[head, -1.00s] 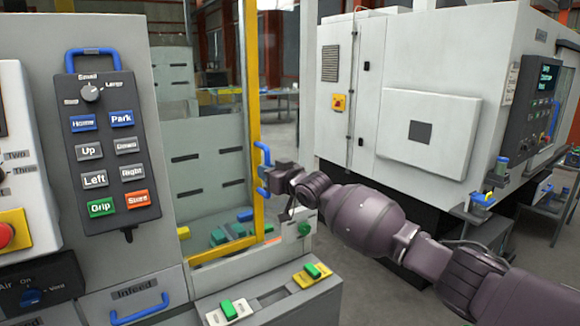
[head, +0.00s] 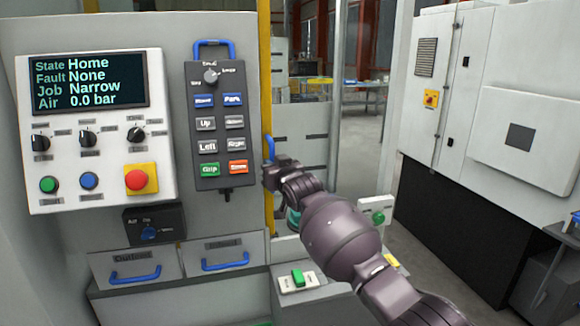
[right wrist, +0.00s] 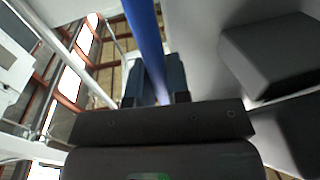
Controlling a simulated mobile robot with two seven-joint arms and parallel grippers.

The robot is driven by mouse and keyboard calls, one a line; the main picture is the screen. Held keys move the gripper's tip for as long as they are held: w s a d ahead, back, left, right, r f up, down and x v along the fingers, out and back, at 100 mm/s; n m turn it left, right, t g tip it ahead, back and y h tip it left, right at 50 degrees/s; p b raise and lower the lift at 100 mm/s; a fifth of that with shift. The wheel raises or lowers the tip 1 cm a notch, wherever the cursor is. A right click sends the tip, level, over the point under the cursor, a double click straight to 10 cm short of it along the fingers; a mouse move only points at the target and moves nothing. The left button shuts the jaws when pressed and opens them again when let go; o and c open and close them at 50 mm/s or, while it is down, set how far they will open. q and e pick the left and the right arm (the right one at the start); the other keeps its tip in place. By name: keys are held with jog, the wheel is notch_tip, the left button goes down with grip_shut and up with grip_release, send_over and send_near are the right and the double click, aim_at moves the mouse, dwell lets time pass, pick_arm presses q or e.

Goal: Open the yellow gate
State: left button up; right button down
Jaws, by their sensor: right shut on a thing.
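The yellow gate (head: 267,100) shows in the head view as a narrow upright yellow edge just right of the grey control panel. Most of the gate is hidden behind the panel. Its blue handle (head: 269,147) stands upright on that edge. My right gripper (head: 271,166) is at the handle, its arm reaching in from the lower right. In the right wrist view the blue handle (right wrist: 148,40) runs between the two dark fingers of my right gripper (right wrist: 155,85), which are shut on it. An opening shows to the right of the yellow edge. My left gripper is not in view.
The panel carries a screen box (head: 95,125) and a dark button pendant (head: 221,130), close left of my right gripper. Blue-handled drawers (head: 135,265) are below. A ledge with a green switch (head: 298,279) lies under my arm. A white machine (head: 500,100) stands at right.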

jog(key=shift+s+a, duration=0.15)
jog(key=shift+a, duration=0.35)
jog(key=c, duration=1.1)
grip_release()
jog(key=shift+s+d, duration=0.1)
jog(key=v, duration=1)
jog(key=shift+s+d, duration=0.2)
jog(key=shift+s, duration=0.05)
